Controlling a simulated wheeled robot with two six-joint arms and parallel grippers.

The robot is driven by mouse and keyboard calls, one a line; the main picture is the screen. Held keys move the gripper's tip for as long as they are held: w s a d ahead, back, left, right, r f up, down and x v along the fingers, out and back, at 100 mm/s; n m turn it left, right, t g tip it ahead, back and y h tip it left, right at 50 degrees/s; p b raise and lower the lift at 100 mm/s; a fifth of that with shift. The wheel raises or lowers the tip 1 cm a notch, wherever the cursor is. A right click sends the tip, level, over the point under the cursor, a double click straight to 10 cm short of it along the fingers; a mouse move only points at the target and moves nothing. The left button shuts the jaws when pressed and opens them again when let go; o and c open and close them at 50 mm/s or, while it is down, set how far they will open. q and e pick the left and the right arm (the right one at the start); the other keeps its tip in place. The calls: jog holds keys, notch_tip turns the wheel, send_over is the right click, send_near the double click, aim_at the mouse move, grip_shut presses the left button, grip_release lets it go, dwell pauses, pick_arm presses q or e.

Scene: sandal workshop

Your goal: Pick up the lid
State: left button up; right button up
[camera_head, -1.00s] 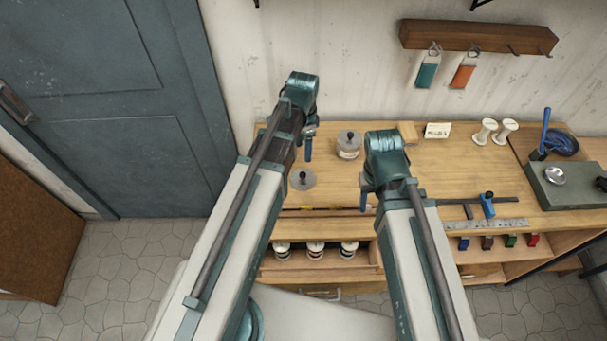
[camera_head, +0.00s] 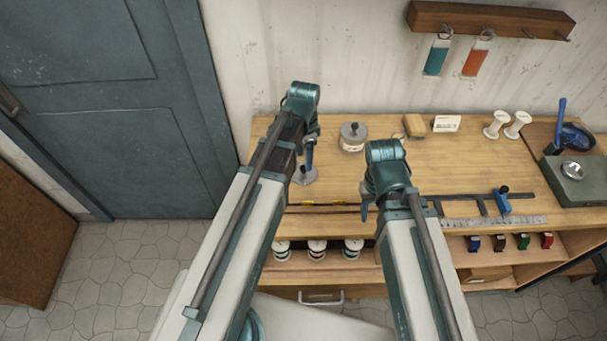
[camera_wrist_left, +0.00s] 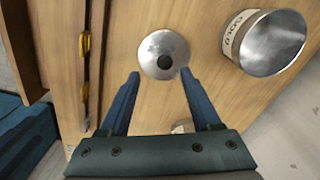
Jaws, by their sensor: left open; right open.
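The lid is a round grey metal disc with a dark knob. It lies on the workbench (camera_head: 440,175), partly hidden behind my left gripper (camera_head: 309,160) in the head view (camera_head: 301,179). In the left wrist view, the whole lid (camera_wrist_left: 163,54) shows just beyond the fingertips of my left gripper (camera_wrist_left: 161,78), roughly centred between them. My left gripper is open and empty. My right gripper (camera_head: 365,209) is open over the front of the bench, apart from the lid.
A labelled jar (camera_head: 352,143) stands behind and right of the lid; it also shows in the left wrist view (camera_wrist_left: 265,42). Thin tools (camera_head: 322,206) lie along the bench front. White spools (camera_head: 496,124) and a grey block (camera_head: 572,187) stand farther right.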

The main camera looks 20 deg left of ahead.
aim_at(304, 168)
pick_arm(q)
jog(key=shift+w+a+f+b, duration=0.1)
jog(key=shift+w+f+b, duration=0.1)
jog(key=shift+f+b, duration=1.15)
jog(key=shift+w+a+f+b, duration=0.1)
jog(key=shift+w+f+b, duration=0.05)
jog(key=shift+f+b, duration=1.1)
pick_arm(e)
jog(key=shift+f, duration=2.65)
jog(key=shift+r, duration=0.1)
pick_arm(q)
grip_shut()
